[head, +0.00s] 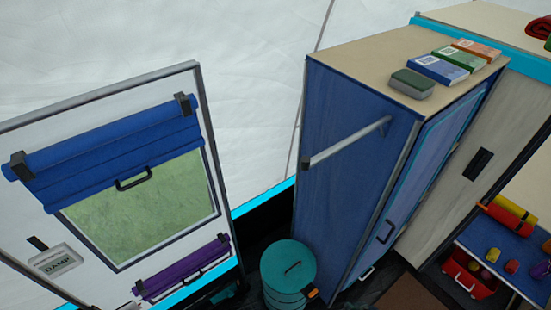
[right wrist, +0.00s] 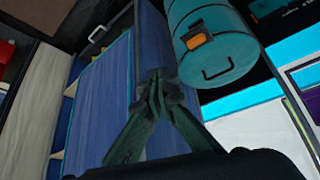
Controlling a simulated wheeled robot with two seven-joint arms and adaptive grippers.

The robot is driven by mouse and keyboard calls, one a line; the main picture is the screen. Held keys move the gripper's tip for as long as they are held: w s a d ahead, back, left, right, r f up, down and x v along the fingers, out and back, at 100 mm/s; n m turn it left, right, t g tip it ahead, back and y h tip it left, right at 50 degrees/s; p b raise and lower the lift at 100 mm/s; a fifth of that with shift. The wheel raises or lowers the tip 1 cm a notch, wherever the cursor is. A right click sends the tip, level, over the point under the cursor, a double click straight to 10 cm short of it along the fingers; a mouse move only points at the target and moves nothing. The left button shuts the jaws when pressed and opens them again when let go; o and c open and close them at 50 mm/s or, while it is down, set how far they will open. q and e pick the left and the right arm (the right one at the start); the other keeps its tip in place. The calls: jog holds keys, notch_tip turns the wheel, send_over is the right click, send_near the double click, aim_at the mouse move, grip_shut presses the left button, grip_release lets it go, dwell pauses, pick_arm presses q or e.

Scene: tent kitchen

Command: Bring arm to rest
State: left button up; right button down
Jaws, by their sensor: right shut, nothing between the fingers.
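My right gripper (right wrist: 157,84) shows in the right wrist view, its two dark fingers closed with the tips together and nothing between them. Behind the fingertips are a tall blue cabinet (right wrist: 106,85) on the left and a teal lidded bin (right wrist: 216,35) on the right. I cannot tell how far the fingers are from either. I cannot make out either gripper in the head view. My left gripper shows in neither view.
In the head view the blue cabinet (head: 350,190) carries a side rail (head: 345,143) and several small boxes on top. The teal bin (head: 287,268) stands beside it. A panel with a rolled blue blind (head: 110,150) is at left, a blue shelf (head: 500,250) at right.

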jog(key=s+d+r+m+g+h, duration=0.1)
jog(key=s+d+r+g, duration=0.1)
jog(key=s+d+r, duration=0.3)
jog(key=s+d+r+m+g+h, duration=0.1)
jog(key=s+d+r, duration=0.15)
jog(key=s, duration=0.45)
jog(key=s+a+f+g, duration=0.1)
jog(key=s+f, duration=0.2)
jog(key=f, duration=2.8)
jog(key=s+f+n+g+y, duration=0.1)
jog(key=s+f, duration=1.5)
jog(key=s, duration=0.3)
jog(key=shift+f, duration=0.25)
